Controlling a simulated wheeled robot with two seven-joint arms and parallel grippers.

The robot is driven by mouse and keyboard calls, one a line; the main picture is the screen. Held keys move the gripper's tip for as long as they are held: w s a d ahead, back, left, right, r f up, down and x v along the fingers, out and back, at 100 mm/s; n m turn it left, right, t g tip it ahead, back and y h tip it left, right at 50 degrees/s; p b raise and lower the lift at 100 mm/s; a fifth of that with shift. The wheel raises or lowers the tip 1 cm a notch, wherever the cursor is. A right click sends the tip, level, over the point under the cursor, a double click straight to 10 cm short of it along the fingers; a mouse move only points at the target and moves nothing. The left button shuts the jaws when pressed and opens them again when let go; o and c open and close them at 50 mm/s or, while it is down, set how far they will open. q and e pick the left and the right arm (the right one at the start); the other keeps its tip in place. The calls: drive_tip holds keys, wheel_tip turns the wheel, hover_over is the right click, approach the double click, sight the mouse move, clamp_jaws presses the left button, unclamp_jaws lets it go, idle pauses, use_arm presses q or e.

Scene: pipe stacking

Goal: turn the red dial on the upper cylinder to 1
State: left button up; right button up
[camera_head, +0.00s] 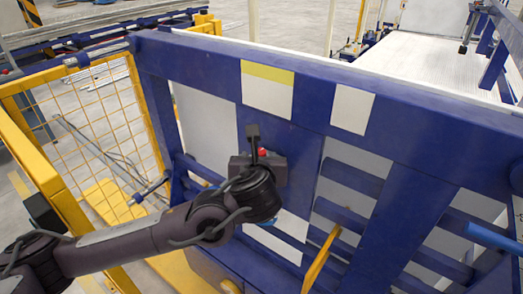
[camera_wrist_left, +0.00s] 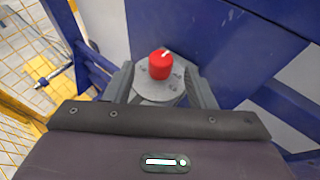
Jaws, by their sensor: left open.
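The red dial (camera_wrist_left: 159,66) is a short red knob with a white mark on its top edge, pointing to the upper right in the left wrist view. It stands on a grey round plate (camera_wrist_left: 158,92) with small dark marks, too small to read. In the head view the dial (camera_head: 263,152) is a small red spot beside the blue frame. My left gripper (camera_wrist_left: 157,76) is open, with one finger on each side of the dial and plate. Whether the fingers touch anything cannot be told. My right gripper is not in view.
A large blue frame (camera_head: 400,120) with pale panels stands close behind the dial. A yellow mesh fence (camera_head: 100,110) is at the left. A blue bar (camera_head: 492,240) shows at the right edge. Open grey floor lies beyond the frame.

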sight(260, 153)
use_arm(q)
drive_tip(key=p+x, duration=0.1)
drive_tip(key=x, duration=0.4)
drive_tip(key=shift+w+d+p, duration=0.1)
drive_tip(key=shift+p, duration=0.2)
drive_tip(key=shift+w+f, duration=0.15)
drive_tip(key=shift+w, duration=0.1)
